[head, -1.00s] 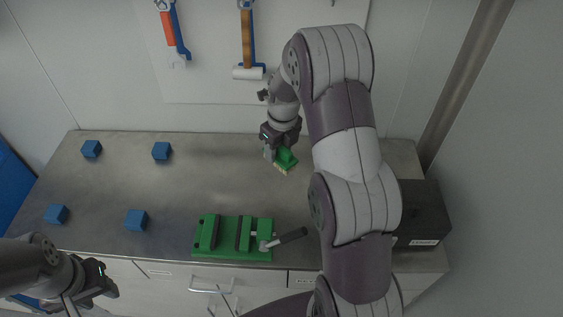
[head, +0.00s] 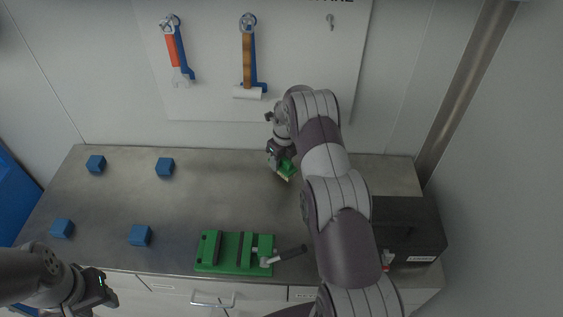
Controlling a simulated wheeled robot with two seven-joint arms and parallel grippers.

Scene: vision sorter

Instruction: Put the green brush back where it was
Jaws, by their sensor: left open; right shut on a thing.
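The green brush (head: 286,168) is at the back of the metal worktop, right of the middle, with its pale bristles facing down toward the front. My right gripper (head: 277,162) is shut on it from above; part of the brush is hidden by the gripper. I cannot tell whether the bristles touch the worktop. My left gripper (head: 106,291) is open and empty at the lower left, in front of the worktop's front edge. An empty hook (head: 330,22) shows on the white wall board (head: 290,60) at the upper right.
A green vise (head: 236,252) with a dark handle stands at the front middle. Several blue cubes (head: 165,167) lie on the left. Two hand tools, one red-handled (head: 173,52) and one wooden-handled (head: 247,50), hang on the board. A dark box (head: 410,225) stands right, partly behind my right arm.

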